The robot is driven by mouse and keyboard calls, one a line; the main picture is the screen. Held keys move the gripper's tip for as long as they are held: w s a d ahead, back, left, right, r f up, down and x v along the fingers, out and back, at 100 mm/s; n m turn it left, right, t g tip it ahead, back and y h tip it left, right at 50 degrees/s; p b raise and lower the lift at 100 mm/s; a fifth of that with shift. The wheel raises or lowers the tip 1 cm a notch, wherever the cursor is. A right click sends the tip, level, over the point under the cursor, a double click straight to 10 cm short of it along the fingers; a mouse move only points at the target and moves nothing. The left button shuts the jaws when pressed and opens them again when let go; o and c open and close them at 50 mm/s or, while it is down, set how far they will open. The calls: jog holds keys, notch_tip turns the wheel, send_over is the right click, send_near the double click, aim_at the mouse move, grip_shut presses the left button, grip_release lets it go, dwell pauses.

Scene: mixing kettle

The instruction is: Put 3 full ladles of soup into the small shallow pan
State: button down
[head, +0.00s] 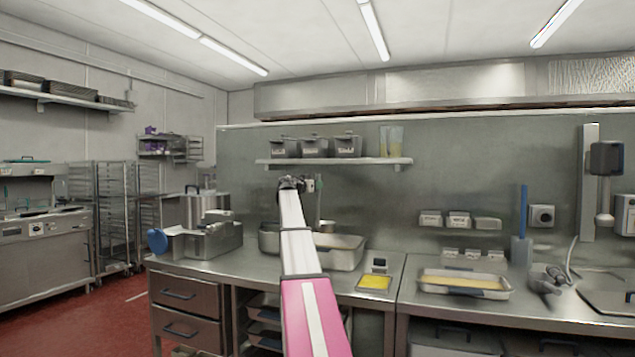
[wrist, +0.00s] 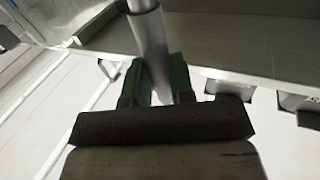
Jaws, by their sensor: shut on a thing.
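My gripper (head: 300,186) is at the end of my raised arm, in front of the back wall and below the wall shelf. In the wrist view its green fingers (wrist: 156,85) are shut on a grey metal rod (wrist: 150,45), which looks like the ladle handle. The ladle's bowl cannot be seen. A thin upright rod (head: 319,208) shows just right of the gripper in the head view. A shallow metal pan (head: 420,287) with tan contents sits on the right counter.
A yellow item (head: 375,283) lies on the counter right of my arm. A tall pot (head: 205,208) and a metal machine (head: 210,240) stand at left. The wall shelf (head: 375,161) holds dark containers (head: 347,146).

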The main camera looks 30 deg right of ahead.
notch_tip(320, 180, down, 13)
jog(key=shift+f, duration=0.15)
dwell(0.5)
dwell(0.7)
notch_tip(320, 180, up, 14)
jog(key=shift+f, duration=0.2)
dwell(0.7)
dwell(0.6)
